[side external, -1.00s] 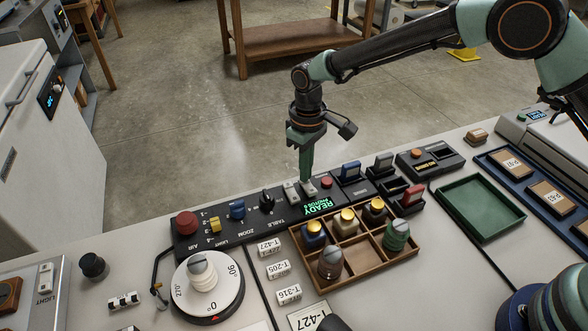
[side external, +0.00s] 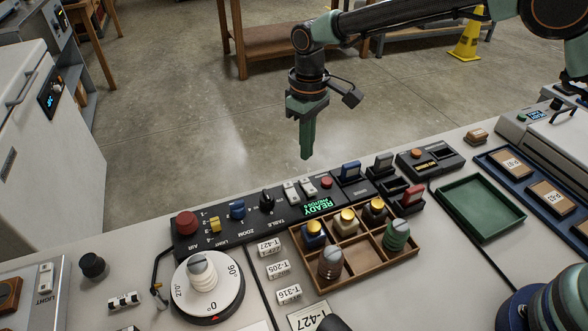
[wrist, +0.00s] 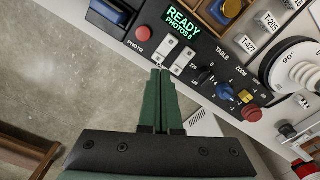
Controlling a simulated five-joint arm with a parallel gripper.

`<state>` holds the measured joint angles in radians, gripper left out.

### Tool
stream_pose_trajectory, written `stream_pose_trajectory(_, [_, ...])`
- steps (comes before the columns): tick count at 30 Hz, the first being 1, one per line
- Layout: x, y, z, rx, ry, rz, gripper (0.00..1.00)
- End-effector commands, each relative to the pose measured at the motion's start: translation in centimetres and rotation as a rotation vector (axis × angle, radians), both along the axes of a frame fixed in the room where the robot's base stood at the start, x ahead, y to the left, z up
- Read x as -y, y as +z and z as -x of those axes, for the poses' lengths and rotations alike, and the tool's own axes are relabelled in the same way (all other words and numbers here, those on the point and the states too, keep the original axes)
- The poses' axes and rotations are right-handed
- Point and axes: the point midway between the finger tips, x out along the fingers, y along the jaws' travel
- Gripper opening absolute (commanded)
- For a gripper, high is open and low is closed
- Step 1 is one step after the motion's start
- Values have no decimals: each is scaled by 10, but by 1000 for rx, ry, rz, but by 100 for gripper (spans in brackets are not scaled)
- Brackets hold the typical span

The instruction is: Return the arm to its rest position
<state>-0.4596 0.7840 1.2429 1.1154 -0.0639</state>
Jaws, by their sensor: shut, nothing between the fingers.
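My gripper (side external: 306,156) is shut and empty. It points down and hangs above and behind the black control panel (side external: 250,225), clear of it. In the wrist view its green fingers (wrist: 160,72) lie together, with the two white rocker switches (wrist: 177,55) of the panel just beyond the tips. The panel's display (side external: 319,207) reads READY, PHOTOS 0 in green. My arm reaches in from the upper right of the side view.
A wooden compartment tray (side external: 375,258) holds several capped spools. A white turntable (side external: 228,285) carries a pale spool. A green tray (side external: 480,222) is empty. A white cabinet (side external: 55,130) stands at left; open floor lies behind the bench.

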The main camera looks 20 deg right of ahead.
Motion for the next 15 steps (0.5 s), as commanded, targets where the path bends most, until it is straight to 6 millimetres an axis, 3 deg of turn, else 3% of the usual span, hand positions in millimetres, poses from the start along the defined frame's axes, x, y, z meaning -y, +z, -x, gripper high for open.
stream_pose_trajectory(8, [1, 2, 0, 3, -2, -1, 0])
stream_pose_trajectory(11, [8, 13, 0, 16, -17, -8, 0])
stream_pose_trajectory(15, [34, 47, 3, 59, -65, -27, 0])
